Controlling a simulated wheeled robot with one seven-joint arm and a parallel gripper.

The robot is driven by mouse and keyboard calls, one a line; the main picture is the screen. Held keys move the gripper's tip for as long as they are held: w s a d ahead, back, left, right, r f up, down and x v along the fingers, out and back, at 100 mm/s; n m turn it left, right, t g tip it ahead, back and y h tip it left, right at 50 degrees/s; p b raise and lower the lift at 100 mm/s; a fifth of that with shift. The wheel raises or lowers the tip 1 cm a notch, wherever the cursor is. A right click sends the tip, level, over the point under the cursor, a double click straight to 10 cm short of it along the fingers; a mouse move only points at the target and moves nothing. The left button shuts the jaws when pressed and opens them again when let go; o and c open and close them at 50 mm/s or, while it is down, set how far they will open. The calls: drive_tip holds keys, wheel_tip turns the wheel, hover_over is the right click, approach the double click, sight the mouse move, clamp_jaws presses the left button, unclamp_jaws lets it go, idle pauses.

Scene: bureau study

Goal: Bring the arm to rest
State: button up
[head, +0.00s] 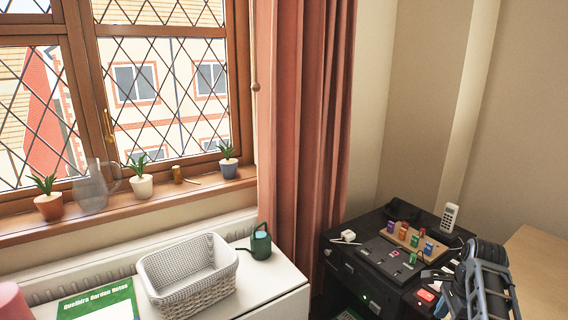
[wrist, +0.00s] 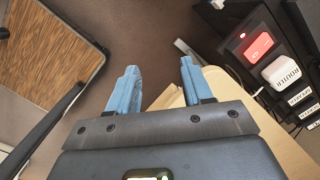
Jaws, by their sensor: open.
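My gripper (wrist: 160,88) shows in the wrist view with its two light blue fingers spread apart and nothing between them. Brown floor and the edge of a pale wooden surface lie beyond the fingertips. In the head view part of my arm (head: 484,283) is at the lower right, in front of the right side of a black cabinet (head: 345,262). I cannot make out the fingertips clearly there. The gripper appears apart from the things around it.
The cabinet bears a wooden board (head: 405,241) with coloured pieces and a white handset (head: 449,217). A white basket (head: 190,275) and green watering can (head: 261,243) stand left.

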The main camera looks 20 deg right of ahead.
drive_tip(key=s+a+f+n+t+h, duration=0.1)
drive_tip(key=s+a+f+n+h, duration=0.2)
drive_tip(key=s+a+f+n, duration=0.4)
drive_tip(key=s+a+n+t+h, duration=0.2)
drive_tip(key=s+a+n+t, duration=0.3)
drive_tip(key=s+a, duration=0.4)
drive_tip(key=s+a+r+n+t+y, duration=0.2)
drive_tip(key=s+a+r+n+t, duration=0.2)
drive_tip(key=a+r, duration=0.6)
drive_tip(key=s+a+r+n+t+y, duration=0.2)
drive_tip(key=s+a+r+n, duration=0.6)
drive_tip(key=r, duration=0.7)
drive_tip(key=shift+s+a+r+n+t, duration=0.25)
drive_tip(key=shift+s+a+n+t, duration=0.15)
drive_tip(key=shift+s+a+t, duration=0.65)
drive_tip(key=shift+s+d+g, duration=0.1)
drive_tip(key=shift+d+g, duration=0.05)
drive_tip(key=shift+g, duration=0.1)
